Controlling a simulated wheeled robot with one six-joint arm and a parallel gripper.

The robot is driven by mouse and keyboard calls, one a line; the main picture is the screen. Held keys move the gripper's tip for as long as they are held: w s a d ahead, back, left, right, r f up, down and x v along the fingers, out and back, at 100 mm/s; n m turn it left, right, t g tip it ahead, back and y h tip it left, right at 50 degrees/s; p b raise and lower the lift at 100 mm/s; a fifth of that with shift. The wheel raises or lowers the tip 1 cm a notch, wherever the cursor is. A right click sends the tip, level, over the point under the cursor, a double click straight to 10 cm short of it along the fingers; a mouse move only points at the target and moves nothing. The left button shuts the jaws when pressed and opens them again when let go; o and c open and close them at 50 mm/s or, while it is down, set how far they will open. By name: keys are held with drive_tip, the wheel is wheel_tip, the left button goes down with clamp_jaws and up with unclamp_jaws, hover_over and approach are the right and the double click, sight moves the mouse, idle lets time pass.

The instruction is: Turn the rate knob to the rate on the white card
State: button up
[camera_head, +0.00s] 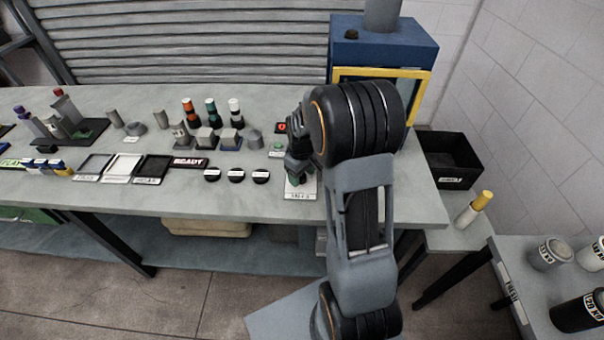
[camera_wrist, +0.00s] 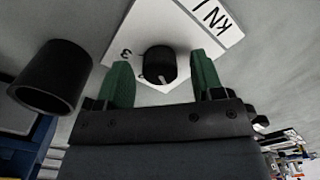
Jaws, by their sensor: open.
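A black round knob (camera_wrist: 158,66) with a pale pointer mark stands on a white plate (camera_wrist: 160,22). The plate has black lettering at one edge and a digit that looks like a 3 beside the knob. My gripper (camera_wrist: 163,80) is open, with its green fingers apart on either side of the knob; a gap shows on both sides and I see no contact. In the head view my gripper (camera_head: 298,165) is over the white plate (camera_head: 300,194) and my arm hides much of it. I cannot make out a card with a readable rate.
A black cylinder (camera_wrist: 52,76) stands left of the knob in the wrist view. In the head view, a small box with a green button (camera_head: 277,147) is left of my gripper. Black round pieces (camera_head: 236,175) lie further left. A blue machine (camera_head: 385,45) stands behind.

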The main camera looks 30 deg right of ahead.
drive_tip(key=c, duration=0.9)
drive_tip(key=shift+m, duration=0.3)
drive_tip(key=m, duration=0.5)
drive_tip(key=shift+m, duration=0.3)
drive_tip(key=m, duration=0.5)
drive_tip(key=shift+m, duration=0.4)
drive_tip(key=o, duration=0.9)
